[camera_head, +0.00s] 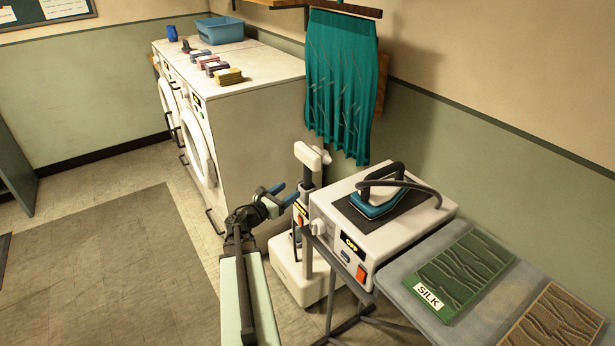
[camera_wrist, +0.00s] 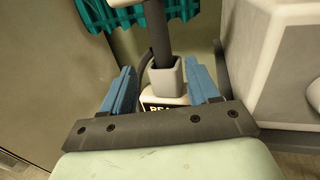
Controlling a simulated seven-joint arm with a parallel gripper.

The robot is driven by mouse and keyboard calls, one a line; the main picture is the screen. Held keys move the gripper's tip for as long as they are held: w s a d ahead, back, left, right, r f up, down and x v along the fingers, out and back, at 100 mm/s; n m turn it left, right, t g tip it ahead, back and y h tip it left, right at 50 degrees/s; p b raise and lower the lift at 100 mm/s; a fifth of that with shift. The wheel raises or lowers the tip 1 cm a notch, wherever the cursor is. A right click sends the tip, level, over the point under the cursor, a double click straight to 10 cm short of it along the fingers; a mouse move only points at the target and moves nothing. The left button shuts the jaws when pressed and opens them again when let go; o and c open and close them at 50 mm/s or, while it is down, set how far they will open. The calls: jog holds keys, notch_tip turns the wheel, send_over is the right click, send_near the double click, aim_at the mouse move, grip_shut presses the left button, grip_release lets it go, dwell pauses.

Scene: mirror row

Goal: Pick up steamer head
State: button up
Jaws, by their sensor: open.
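The steamer head (camera_head: 310,156) is a white piece at the top of the garment steamer, left of the ironing station, in the head view. A dark upright stem (camera_wrist: 160,40) drops from it into a grey square holder (camera_wrist: 166,76). In the wrist view only a white edge at the top may be the head; the rest is cut off. My gripper (camera_head: 284,194) is open and empty, just left of the stem and below the head. In the wrist view its blue fingers (camera_wrist: 162,80) stand either side of the holder, with gaps visible.
The steamer's white base (camera_head: 300,276) stands on the floor. A white ironing station (camera_head: 335,215) with a blue iron (camera_head: 377,203) is close on the right. A teal cloth (camera_head: 341,80) hangs behind. White washing machines (camera_head: 255,115) stand to the left. Open floor lies left.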

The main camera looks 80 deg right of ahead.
aim_at(305, 179)
jog(key=x, duration=1)
jog(key=shift+s+d+r, duration=0.2)
jog(key=shift+d, duration=0.05)
grip_shut()
dwell(0.4)
